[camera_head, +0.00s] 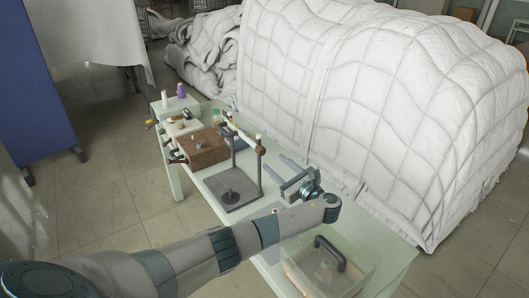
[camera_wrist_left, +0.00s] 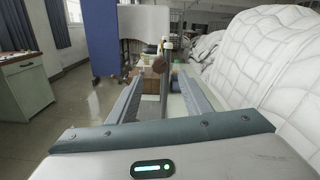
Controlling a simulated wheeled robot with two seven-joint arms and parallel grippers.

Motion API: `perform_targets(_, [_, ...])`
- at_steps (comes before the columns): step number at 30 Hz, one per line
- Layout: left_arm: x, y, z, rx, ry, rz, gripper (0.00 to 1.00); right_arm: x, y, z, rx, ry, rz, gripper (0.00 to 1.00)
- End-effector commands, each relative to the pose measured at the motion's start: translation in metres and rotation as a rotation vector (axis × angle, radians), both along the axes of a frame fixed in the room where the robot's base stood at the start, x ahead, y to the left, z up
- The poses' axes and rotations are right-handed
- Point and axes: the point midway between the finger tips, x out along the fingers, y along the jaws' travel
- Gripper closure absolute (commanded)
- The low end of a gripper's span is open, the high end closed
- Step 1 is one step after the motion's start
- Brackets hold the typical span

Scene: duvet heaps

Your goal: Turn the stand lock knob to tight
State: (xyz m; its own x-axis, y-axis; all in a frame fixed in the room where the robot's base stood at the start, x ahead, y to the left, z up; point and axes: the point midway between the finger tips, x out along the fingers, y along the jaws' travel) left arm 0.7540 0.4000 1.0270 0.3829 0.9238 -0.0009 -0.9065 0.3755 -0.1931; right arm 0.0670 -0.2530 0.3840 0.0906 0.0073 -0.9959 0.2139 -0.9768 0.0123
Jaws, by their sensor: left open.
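The stand (camera_head: 246,188) has a dark grey base plate on the table, with thin upright posts. A small brown knob-like piece (camera_head: 261,150) sits near the top of the right post, and a small dark round piece rests on the plate. I cannot tell which is the lock knob, or how tight it is. My left gripper (camera_head: 281,171) is open and empty, to the right of the stand and apart from it, fingers pointing toward it. In the left wrist view, a brown round piece (camera_wrist_left: 159,65) and a post show between the open fingers. My right gripper is out of view.
The pale table (camera_head: 398,258) also holds a brown box (camera_head: 207,148) beyond the stand and a clear bin (camera_head: 300,268) with a dark handle at the near end. A large white duvet heap (camera_head: 400,110) rises along the table's right side. Blue partition (camera_head: 35,85) at left.

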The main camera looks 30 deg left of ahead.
Motion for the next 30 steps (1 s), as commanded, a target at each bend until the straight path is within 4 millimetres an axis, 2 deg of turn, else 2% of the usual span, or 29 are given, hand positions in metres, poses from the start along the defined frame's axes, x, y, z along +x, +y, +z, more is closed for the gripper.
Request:
perform_targets(6, [0.014,0.037,0.002,0.002,0.001,0.003,0.55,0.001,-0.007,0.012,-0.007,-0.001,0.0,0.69])
perform_targets(12, [0.025,0.061,0.001,0.002,0.001,0.002,0.55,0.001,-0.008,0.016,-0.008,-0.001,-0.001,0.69])
perform_targets(18, [0.029,0.071,0.0,0.0,0.0,0.001,0.55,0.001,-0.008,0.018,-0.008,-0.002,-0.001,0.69])
perform_targets(27, [0.029,0.072,0.0,0.0,0.0,0.001,0.55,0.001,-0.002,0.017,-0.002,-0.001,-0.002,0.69])
perform_targets(30, [0.029,0.071,0.0,0.0,0.0,0.0,0.79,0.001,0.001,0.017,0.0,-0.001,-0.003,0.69])
